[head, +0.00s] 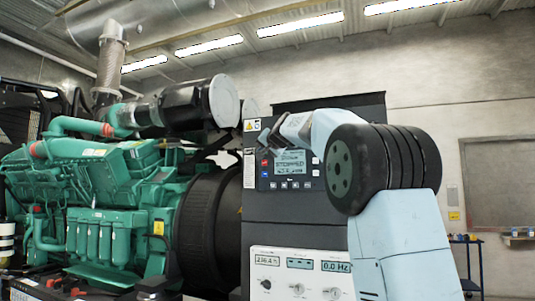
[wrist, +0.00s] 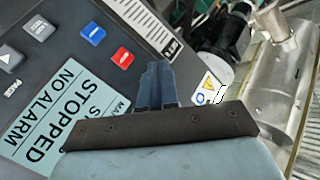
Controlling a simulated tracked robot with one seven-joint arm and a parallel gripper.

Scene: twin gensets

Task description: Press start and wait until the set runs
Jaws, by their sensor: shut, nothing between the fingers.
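The genset's control panel (head: 290,205) stands in front of me, dark grey. Its screen (head: 288,163) reads STOPPED; the wrist view shows the screen (wrist: 62,120) with STOPPED and NO ALARM. A red button (wrist: 122,58) and a blue button (wrist: 92,34) sit beside the screen, with grey buttons (wrist: 38,28) along another edge. I cannot read which button is start. My gripper (wrist: 153,68) is shut and empty, its tips in front of the panel near the red button. Whether they touch it cannot be told. In the head view my gripper is at the panel's upper left (head: 272,138).
The green engine (head: 95,185) fills the left, with a black round housing beside the panel. Lower meters include one reading 0.0 Hz (head: 335,266). Knobs (head: 332,293) sit below. A blue trolley (head: 466,262) stands at the right by the wall.

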